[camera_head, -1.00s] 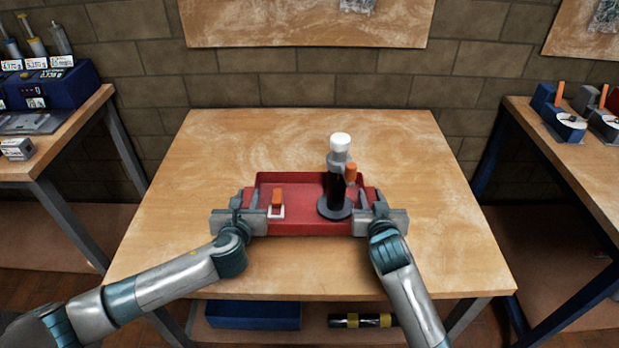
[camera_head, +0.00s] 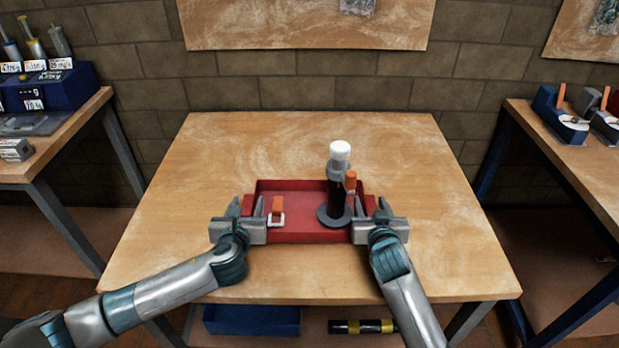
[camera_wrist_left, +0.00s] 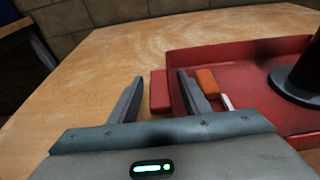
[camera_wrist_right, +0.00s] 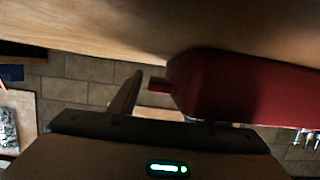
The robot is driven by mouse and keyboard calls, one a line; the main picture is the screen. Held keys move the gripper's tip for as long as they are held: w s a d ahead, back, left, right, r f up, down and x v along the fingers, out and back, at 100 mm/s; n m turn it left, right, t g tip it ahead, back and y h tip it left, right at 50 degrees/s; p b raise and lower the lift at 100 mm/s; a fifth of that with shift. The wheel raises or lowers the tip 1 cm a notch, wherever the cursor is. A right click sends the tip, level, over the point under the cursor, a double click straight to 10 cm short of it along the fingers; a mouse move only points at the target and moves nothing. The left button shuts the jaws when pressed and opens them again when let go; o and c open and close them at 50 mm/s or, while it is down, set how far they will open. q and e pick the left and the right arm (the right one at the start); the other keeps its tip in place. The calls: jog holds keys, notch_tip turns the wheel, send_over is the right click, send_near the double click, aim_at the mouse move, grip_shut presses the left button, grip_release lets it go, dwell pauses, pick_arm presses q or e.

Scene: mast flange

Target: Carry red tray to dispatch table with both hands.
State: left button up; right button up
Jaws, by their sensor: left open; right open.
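The red tray (camera_head: 310,237) sits on the middle table (camera_head: 430,270), near its centre. It holds a dark bottle with a white cap (camera_head: 340,150) on a round grey base, and a small orange and white item (camera_head: 277,212). My left gripper (camera_head: 247,206) is open at the tray's left end. In the left wrist view, the tray's red left handle (camera_wrist_left: 159,92) lies between its parted fingers. My right gripper (camera_head: 373,207) is open at the right end. In the right wrist view, one finger shows beside the red right handle (camera_wrist_right: 158,85); the other is hidden.
Side tables stand left (camera_head: 60,150) and right (camera_head: 575,165), with equipment on them. A blue bin (camera_head: 250,320) and a black and yellow cylinder (camera_head: 362,326) are on the shelf below. The table is clear around the tray.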

pick_arm(q)
jog(key=v, duration=1.2)
jog(key=shift+w, duration=0.1)
pick_arm(e)
jog(key=v, duration=1.2)
dwell(0.6)
